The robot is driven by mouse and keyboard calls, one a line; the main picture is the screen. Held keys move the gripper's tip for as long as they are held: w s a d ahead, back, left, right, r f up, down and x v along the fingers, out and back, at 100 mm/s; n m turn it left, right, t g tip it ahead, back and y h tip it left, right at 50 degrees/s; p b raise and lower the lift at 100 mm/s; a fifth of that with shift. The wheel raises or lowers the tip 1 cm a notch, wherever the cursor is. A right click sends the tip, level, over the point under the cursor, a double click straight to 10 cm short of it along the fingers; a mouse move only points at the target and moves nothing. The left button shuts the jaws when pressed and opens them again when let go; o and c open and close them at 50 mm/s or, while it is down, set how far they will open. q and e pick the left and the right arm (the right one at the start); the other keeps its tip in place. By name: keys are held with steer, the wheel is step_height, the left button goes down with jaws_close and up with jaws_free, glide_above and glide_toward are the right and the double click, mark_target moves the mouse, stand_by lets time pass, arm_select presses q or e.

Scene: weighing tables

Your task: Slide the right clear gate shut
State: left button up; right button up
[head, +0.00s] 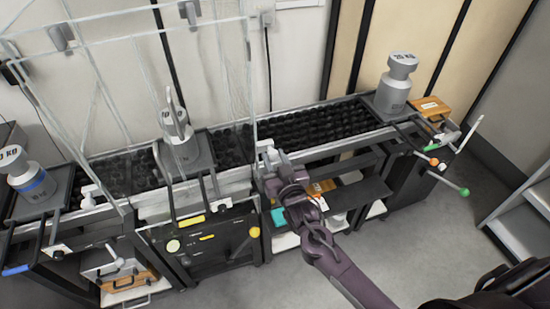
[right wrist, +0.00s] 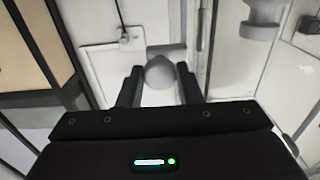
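The right clear gate (head: 232,75) is a thin see-through panel on the right side of the clear enclosure around the middle weighing station. Its faint edges make its exact position hard to read. A pale handle (head: 266,146) shows near its lower right edge, right by my right gripper (head: 268,164). In the right wrist view a rounded grey-white knob (right wrist: 160,72) lies between the two dark fingers of my right gripper (right wrist: 160,80). The fingers are apart, with narrow gaps beside the knob, so I see no firm hold. My left gripper is not in view.
A weight (head: 174,122) stands inside the enclosure. Other weights stand at the far left (head: 28,175) and right (head: 395,85). A black roller conveyor (head: 315,125) runs between stations. Coloured-tipped levers (head: 440,175) stick out at the right.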

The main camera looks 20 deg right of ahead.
steer(key=o, duration=0.4)
steer(key=shift+f, duration=0.15)
steer(key=s+b, duration=0.1)
steer(key=s, duration=0.7)
steer(key=shift+d, duration=0.15)
steer(key=shift+w+f, duration=0.1)
steer(key=shift+f, duration=0.05)
steer(key=s+d+f+n+g, duration=0.1)
steer(key=s+f+g, duration=0.25)
steer(key=f, duration=0.75)
steer(key=s+d+f+g, duration=0.15)
steer(key=s+f, duration=0.35)
steer(key=f, duration=0.6)
steer(key=s+d+f+n+g, duration=0.1)
steer(key=s+f+g, duration=0.3)
steer(key=f, duration=0.7)
steer(key=s+f+g, duration=0.2)
steer(key=s+f, duration=0.3)
steer(key=s, duration=0.4)
steer(key=s+d+f+g, duration=0.1)
steer(key=s+f+g, duration=0.2)
steer(key=s+f, duration=0.3)
steer(key=s+f+g, duration=0.3)
steer(key=s+f, duration=0.2)
steer(key=s, duration=0.8)
steer(key=shift+d+f+h, duration=0.15)
steer(key=shift+d+h, duration=0.15)
steer(key=shift+d, duration=0.05)
